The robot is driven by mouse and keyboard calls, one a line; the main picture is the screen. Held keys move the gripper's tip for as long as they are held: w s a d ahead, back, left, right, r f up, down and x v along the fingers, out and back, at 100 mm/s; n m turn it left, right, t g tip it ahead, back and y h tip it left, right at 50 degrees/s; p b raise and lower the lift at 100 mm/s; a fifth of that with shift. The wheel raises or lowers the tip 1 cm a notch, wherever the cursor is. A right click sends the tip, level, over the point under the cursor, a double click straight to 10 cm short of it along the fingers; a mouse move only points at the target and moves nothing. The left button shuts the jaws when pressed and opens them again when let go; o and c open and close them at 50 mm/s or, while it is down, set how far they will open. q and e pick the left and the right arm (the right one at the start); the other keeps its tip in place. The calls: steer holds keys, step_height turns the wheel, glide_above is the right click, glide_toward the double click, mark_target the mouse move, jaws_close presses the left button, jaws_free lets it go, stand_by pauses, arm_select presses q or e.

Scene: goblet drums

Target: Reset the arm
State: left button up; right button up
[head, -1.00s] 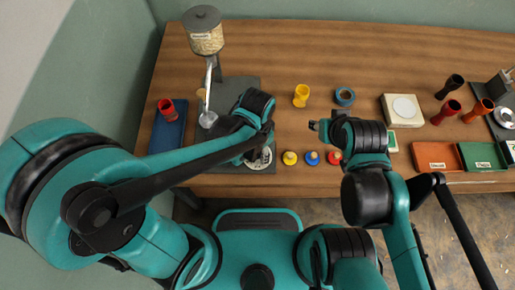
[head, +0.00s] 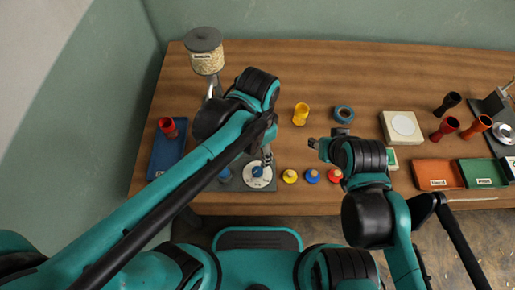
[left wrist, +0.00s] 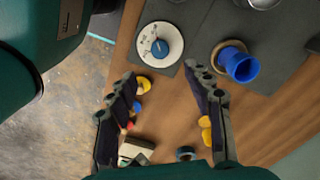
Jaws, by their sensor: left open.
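My left gripper (head: 266,158) is open over the front of the dark mat, close to the white dial with a blue knob (head: 258,172) in the head view. In the left wrist view its two fingers (left wrist: 160,73) are spread with nothing between them. The dial (left wrist: 160,46) and a blue cup-shaped drum (left wrist: 240,66) by a tan ring lie beyond the fingertips. The blue drum (head: 225,175) shows partly beside my left arm in the head view. My right gripper (head: 316,143) is above the table's middle, too small to tell its jaws.
A grain hopper (head: 205,50) stands at the back left. A blue tray (head: 163,158) with a red drum (head: 168,127) is at the left edge. A yellow drum (head: 301,114), a blue tape ring (head: 343,114) and a white pad (head: 402,127) stand mid-table. Coloured trays (head: 437,174) are at right.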

arm_select(q)
steer(key=shift+r, duration=0.25)
stand_by(0.4)
steer(key=w+a+r+n+t, duration=0.1)
steer(key=a+n+t, duration=0.6)
steer(key=a, duration=1.1)
steer(key=n, duration=0.4)
steer(key=shift+w, duration=0.35)
